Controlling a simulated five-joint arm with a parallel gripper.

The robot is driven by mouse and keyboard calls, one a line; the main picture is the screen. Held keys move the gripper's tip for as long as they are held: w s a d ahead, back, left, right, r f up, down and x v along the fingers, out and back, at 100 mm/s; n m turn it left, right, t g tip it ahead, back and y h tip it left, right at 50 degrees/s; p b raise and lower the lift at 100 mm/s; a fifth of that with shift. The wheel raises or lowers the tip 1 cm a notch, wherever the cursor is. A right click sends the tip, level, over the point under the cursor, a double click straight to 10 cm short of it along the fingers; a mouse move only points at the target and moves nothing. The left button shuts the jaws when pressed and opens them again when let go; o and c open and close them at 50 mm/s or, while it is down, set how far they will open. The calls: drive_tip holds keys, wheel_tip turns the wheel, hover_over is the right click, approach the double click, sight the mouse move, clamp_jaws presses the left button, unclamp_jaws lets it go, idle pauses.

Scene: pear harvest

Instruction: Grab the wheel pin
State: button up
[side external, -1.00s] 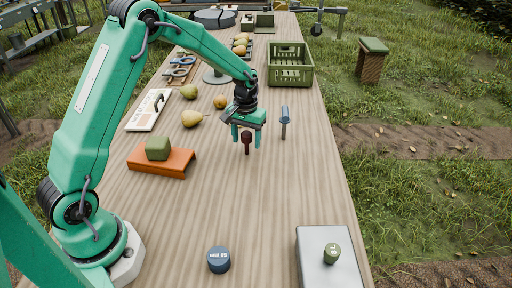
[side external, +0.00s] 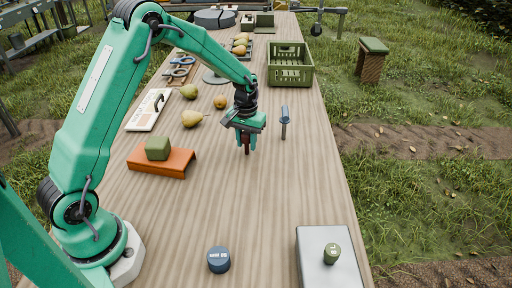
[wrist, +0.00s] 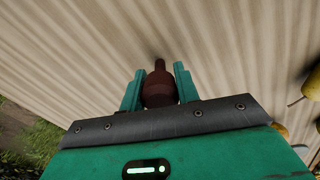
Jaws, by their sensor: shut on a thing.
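The wheel pin is a dark red-brown piece with a rounded body and a narrow stem. In the wrist view the pin (wrist: 159,92) sits between the two green fingers of my gripper (wrist: 159,72), which are shut on its thick body. The narrow stem points away from the camera. In the side view only a small dark part of the pin (side external: 247,150) shows between the fingers of my gripper (side external: 246,146), close over the middle of the table. The fingers hide most of it, and I cannot tell whether its lower end touches the wood.
Pears (side external: 193,119) lie to the left. An orange stand (side external: 175,167) carries a green block (side external: 158,148). A green crate (side external: 289,73) is farther back. The table's front middle is mostly clear.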

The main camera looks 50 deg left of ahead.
sight(246, 133)
drive_tip(key=shift+r, duration=0.1)
drive_tip(key=shift+r, duration=0.35)
wheel_tip(246, 133, up, 3)
drive_tip(key=shift+r, duration=0.1)
drive_tip(key=s+d+r, duration=0.4)
drive_tip(key=d+r, duration=0.3)
drive_tip(key=d, duration=0.3)
drive_tip(key=shift+s+d, duration=0.35)
